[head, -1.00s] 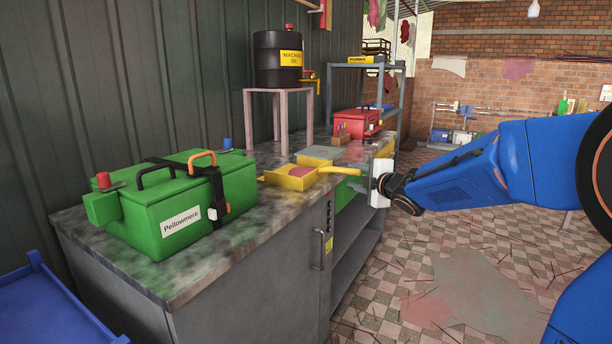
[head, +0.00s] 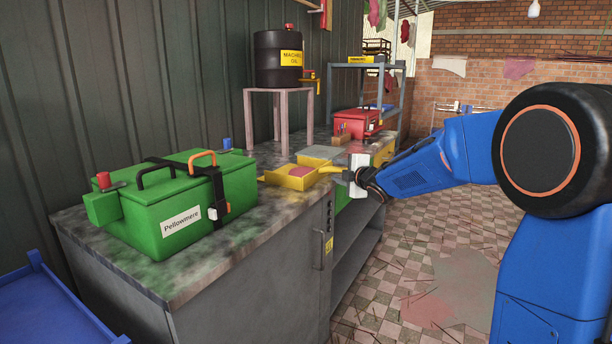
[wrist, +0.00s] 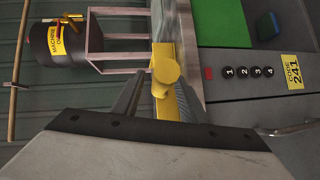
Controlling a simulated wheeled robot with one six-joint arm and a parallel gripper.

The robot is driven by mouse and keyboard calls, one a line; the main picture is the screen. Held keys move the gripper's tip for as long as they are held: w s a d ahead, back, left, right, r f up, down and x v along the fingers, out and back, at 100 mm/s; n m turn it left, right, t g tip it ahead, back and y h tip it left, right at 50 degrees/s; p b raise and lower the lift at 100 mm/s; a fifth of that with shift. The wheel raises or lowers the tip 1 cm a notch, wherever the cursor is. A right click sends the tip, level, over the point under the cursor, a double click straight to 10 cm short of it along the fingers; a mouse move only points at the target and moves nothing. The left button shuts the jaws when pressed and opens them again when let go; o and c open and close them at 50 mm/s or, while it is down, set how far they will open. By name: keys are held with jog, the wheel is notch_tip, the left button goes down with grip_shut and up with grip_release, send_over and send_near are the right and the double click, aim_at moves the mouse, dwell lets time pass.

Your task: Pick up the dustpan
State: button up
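The yellow dustpan (head: 286,182) lies on the worktop, its handle pointing right past the front edge. A dark pink patch (head: 299,171) shows in its pan. My gripper (head: 344,174) is at the handle's outer end. In the wrist view the dustpan's handle (wrist: 164,72) lies between the two fingers of my gripper (wrist: 160,88), which stand apart on either side of it. The fingers look open, with a small gap to the handle. In the head view the gripper hides the handle's end.
A green toolbox labelled Pellowmere (head: 165,200) stands left on the worktop (head: 215,262). A black oil drum (head: 278,58) sits on a pink stand (head: 283,120) behind the dustpan. A grey plate (head: 322,152) and a red toolbox (head: 357,122) lie beyond. Floor on the right is open.

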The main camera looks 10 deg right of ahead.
grip_shut()
